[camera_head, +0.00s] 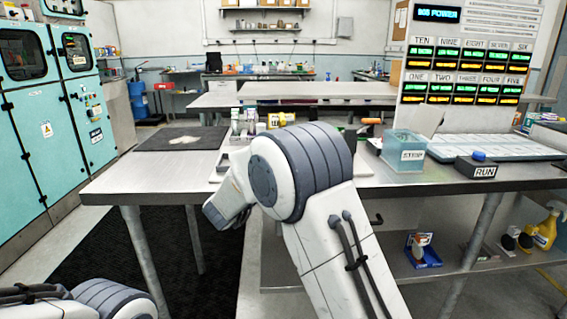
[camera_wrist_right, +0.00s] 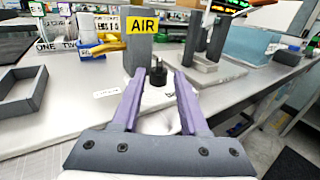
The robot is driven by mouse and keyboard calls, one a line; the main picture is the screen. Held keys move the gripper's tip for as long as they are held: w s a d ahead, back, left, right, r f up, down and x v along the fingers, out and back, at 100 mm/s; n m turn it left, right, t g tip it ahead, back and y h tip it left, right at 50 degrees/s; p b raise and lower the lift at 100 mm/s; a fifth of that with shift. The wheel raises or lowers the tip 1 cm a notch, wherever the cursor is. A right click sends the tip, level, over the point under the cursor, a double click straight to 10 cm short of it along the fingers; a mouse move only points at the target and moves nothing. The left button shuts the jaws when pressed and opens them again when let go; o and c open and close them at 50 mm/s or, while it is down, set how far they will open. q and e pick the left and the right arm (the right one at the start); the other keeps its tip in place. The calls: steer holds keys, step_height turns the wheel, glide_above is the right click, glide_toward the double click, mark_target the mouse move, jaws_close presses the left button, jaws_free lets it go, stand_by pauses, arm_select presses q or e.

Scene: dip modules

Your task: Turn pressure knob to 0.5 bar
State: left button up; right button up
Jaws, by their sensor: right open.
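A black knob (camera_wrist_right: 158,70) stands in front of a grey post with a yellow AIR sign (camera_wrist_right: 143,25) in the right wrist view. My right gripper (camera_wrist_right: 158,77) is open, its two purple fingers pointing at the knob. The knob appears between the fingertips; I cannot tell whether they touch it. No pressure reading is legible. In the head view a small yellow sign (camera_head: 281,120) shows behind my right arm, which hides the knob and the gripper. Only a part of my left arm shows at the lower left, without its gripper.
A grey open tray (camera_wrist_right: 22,92) lies at the left in the wrist view. A clear STOP-labelled tank (camera_head: 404,153) and a RUN button box (camera_head: 485,168) stand on the bench at the right. A dark mat (camera_head: 172,139) covers the bench's left end.

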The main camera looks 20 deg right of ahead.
steer(key=shift+x, duration=2.2)
jaws_close()
